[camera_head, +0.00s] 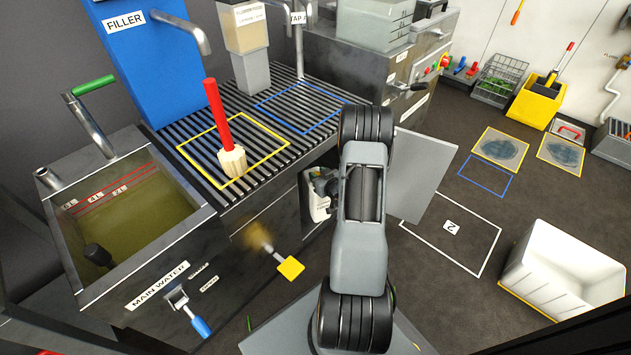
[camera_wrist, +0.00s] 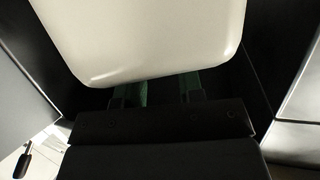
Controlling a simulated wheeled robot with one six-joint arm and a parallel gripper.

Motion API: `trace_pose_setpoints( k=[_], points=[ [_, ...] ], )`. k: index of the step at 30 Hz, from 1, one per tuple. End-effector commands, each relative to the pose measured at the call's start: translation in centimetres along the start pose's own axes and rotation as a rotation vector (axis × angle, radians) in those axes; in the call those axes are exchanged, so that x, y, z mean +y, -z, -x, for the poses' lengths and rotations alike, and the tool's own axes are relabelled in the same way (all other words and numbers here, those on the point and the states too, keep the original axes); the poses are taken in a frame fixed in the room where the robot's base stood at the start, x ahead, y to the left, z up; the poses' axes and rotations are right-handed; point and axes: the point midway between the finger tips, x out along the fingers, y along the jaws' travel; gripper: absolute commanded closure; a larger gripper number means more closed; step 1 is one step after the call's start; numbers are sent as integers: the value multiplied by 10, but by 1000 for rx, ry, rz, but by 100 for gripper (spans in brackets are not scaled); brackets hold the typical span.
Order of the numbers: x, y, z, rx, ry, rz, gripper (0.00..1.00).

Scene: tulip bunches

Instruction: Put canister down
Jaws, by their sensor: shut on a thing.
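The canister (camera_head: 319,206) is off-white and shows in the head view just left of my arm, by the cabinet opening under the slatted counter. My arm hides part of it. In the wrist view the canister (camera_wrist: 145,35) fills the upper middle, pale and smooth with a rounded lower edge. My gripper (camera_wrist: 166,92) is shut on it, its green fingers partly hidden beneath the pale body. I cannot tell whether the canister touches a surface below.
An open grey door panel (camera_head: 424,178) stands right of my arm. A water tank (camera_head: 130,210) is left, with a yellow-handled valve (camera_head: 291,268) below. A white crate (camera_head: 560,270) sits on the floor right.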

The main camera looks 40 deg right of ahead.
Motion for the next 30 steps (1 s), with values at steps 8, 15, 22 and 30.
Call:
trace_pose_setpoints(
  k=[8,15,22,30],
  points=[
    [-12,-9,-64,11,8,6,100],
    [-14,-30,-99,11,3,3,100],
    [-16,-40,-117,10,2,2,100],
    [-16,-44,-122,10,1,2,100]
  ],
)
